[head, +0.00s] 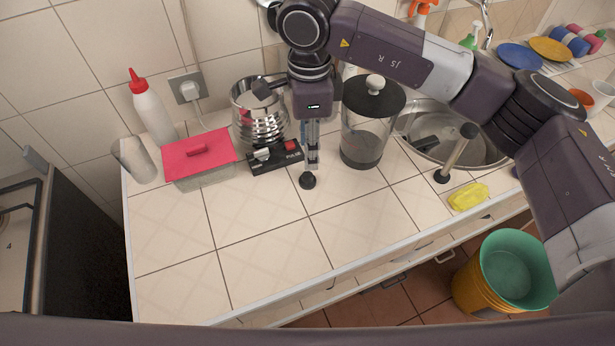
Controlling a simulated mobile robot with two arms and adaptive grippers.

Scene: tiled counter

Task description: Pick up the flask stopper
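My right gripper (312,150) comes in from above at the middle of the counter and points down. A narrow pale part runs down from its dark body and ends at a small black round piece (307,181) low over or on the tiles. This black piece may be the flask stopper, but I cannot be sure. I cannot tell whether the fingers hold it or are merely in line with it. A glass flask or jar (362,140) with a black lid and pale knob (375,82) stands just right of the gripper. My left gripper is out of view.
A chrome appliance (258,115) and red-lidded box (200,160) stand left of the gripper. A white bottle (152,110) is behind. The front-left counter (240,235) is clear.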

